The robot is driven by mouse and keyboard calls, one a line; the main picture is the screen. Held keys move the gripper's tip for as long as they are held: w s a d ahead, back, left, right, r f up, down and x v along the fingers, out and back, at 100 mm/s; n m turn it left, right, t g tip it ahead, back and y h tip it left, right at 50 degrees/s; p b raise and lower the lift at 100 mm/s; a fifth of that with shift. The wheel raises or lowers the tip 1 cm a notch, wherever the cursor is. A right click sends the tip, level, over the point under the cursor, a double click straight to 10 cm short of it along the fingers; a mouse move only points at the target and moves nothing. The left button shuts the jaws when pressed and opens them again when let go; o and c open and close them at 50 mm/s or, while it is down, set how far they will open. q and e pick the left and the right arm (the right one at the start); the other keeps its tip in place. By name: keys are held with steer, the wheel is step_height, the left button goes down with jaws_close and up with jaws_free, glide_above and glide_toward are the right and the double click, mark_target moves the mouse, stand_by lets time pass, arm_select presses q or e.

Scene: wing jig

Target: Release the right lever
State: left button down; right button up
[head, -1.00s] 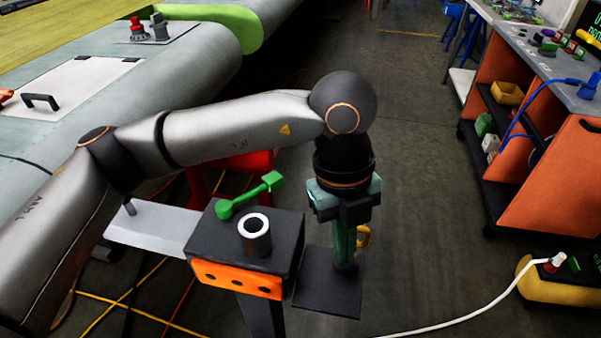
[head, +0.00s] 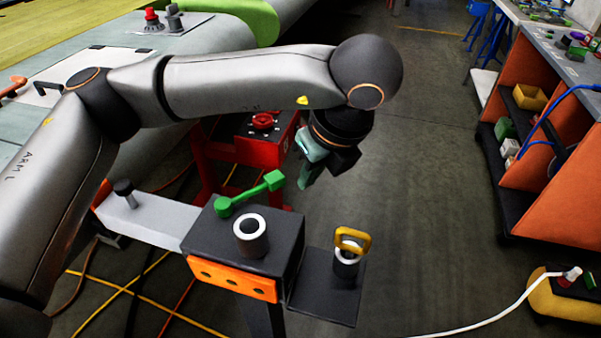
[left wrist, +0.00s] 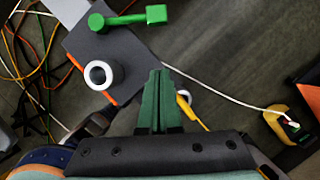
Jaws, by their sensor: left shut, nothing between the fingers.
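A green lever (head: 250,194) lies across the top of a black box (head: 215,228), angled up toward the right; it also shows in the left wrist view (left wrist: 127,18). I cannot tell whether this is the right lever. My left gripper (head: 305,181) is raised behind and to the right of the lever, apart from it. Its green fingers (left wrist: 160,75) are together and empty in the left wrist view. My right gripper is not in view.
A white-rimmed bushing (head: 250,236) stands on the box in front of the lever. A yellow-handled pin (head: 352,241) stands in a holder on the dark side plate (head: 325,296). A red stand (head: 228,139) is behind.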

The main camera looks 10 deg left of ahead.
mark_target(285, 184)
arm_select(q)
steer(key=w+a+f, duration=0.1)
steer(key=f, duration=0.1)
steer(key=w+a+f+p, duration=0.1)
steer(key=w+a+f, duration=0.1)
steer(key=f, duration=0.1)
steer(key=w+a+f+p, duration=0.1)
steer(key=a+f, duration=0.1)
steer(key=shift+w+a+f, duration=0.25)
steer(key=shift+w+f, duration=0.05)
steer(key=shift+f, duration=0.1)
